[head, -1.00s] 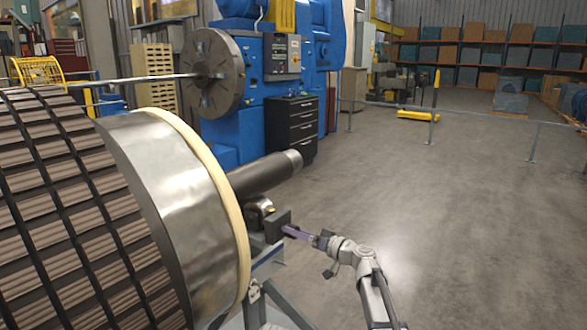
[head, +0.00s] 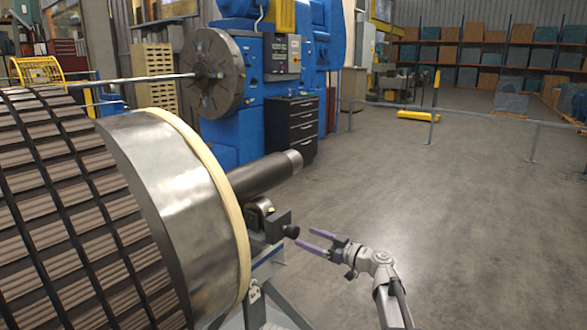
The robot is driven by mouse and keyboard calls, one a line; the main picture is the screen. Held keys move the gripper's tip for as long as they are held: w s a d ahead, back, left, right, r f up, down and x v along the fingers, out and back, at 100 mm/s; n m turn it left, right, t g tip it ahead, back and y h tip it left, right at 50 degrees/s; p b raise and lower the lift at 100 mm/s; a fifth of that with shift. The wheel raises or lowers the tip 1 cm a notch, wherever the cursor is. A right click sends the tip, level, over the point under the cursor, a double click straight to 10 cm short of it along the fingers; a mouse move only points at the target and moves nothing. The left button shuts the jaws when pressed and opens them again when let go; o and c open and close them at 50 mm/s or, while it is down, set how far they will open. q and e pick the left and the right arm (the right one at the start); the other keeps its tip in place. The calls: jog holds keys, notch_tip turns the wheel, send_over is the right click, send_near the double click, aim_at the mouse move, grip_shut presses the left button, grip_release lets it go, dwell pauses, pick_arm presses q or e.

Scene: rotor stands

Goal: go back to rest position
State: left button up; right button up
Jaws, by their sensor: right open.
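My right gripper (head: 318,242) is open and empty, with its two purple fingers pointing left. It is just right of the dark knob (head: 291,231) on the stand's roller block (head: 268,222), with a small gap between them. The large rotor (head: 185,200) fills the left side, and its dark shaft (head: 265,177) sticks out to the right above the block. The grey stand frame (head: 262,290) shows below, partly hidden by the rotor. My left gripper is not in view.
A blue machine (head: 235,120) with a round faceplate (head: 213,75) and a black drawer cabinet (head: 292,128) stand behind. A grey railing (head: 480,114) crosses the back. The floor (head: 460,220) to the right is clear.

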jog(key=shift+s+d+m, duration=0.35)
jog(key=shift+d+m, duration=0.15)
jog(key=shift+m, duration=0.2)
jog(key=shift+s, duration=0.1)
